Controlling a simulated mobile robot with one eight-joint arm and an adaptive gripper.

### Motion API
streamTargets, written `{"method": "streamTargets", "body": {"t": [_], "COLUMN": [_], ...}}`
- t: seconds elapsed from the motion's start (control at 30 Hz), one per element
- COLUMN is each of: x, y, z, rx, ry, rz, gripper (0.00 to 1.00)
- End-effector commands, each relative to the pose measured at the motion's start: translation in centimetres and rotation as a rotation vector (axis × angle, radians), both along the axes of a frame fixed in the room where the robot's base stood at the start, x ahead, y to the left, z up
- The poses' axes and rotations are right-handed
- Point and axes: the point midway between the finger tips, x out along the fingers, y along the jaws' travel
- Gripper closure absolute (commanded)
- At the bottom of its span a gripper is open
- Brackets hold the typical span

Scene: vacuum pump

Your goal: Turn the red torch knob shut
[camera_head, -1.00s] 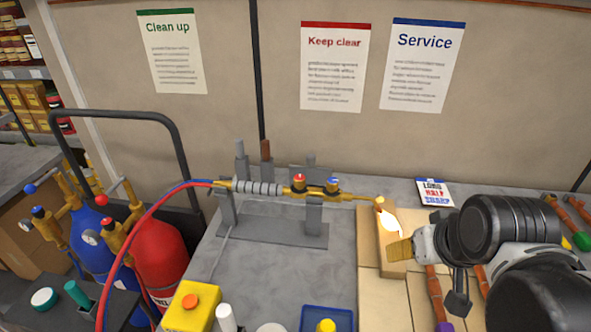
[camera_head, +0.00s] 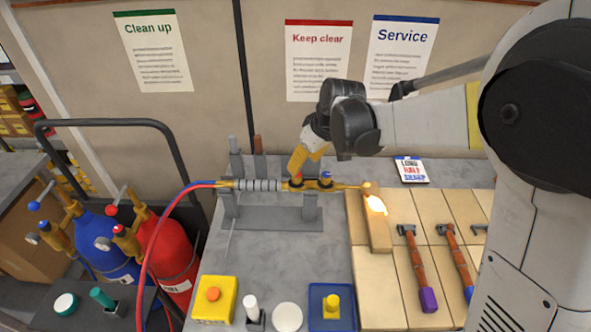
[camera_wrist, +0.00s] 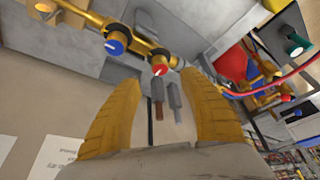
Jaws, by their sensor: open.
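The brass torch (camera_head: 345,187) lies in a grey stand, a flame (camera_head: 375,203) burning at its right end. In the wrist view, the red knob (camera_wrist: 159,68) with a pale pointer line lies just beyond my fingertips, roughly between them. A blue knob (camera_wrist: 115,44) sits on the same brass body to its left; the head view also shows it (camera_head: 326,177). My gripper (camera_head: 297,166) has yellow fingers pointing down at the torch and largely covers the red knob in the head view. In the wrist view my gripper (camera_wrist: 161,80) is open and empty. I cannot tell whether it touches the knob.
Red and blue hoses (camera_head: 160,222) run from the torch's left end to the red cylinder (camera_head: 170,248) and blue cylinder (camera_head: 110,255). Grey posts (camera_head: 259,158) stand behind the torch. A yellow box (camera_head: 214,312) and blue tray (camera_head: 343,318) stand in front.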

Motion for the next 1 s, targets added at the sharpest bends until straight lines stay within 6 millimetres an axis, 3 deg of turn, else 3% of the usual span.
{"method": "streamTargets", "body": {"t": [0.1, 0.33, 0.5, 0.77, 0.93, 1.0], "x": [0.7, 1.8, 2.1, 2.1, 2.1, 2.1], "y": [0.7, 1.7, 2.0, 2.0, 2.0, 2.0], "z": [-2.5, -5.9, -6.9, -7.0, -7.0, -7.0], "rx": [0.0, 0.001, 0.0, 0.001, 0.001, 0.001], "ry": [0.0, -0.001, -0.001, -0.001, -0.001, -0.001], "rz": [0.0, 0.0, -0.001, -0.002, -0.002, -0.002], "gripper": [0.5, 0.5, 0.5, 0.5, 0.98, 1.0]}}
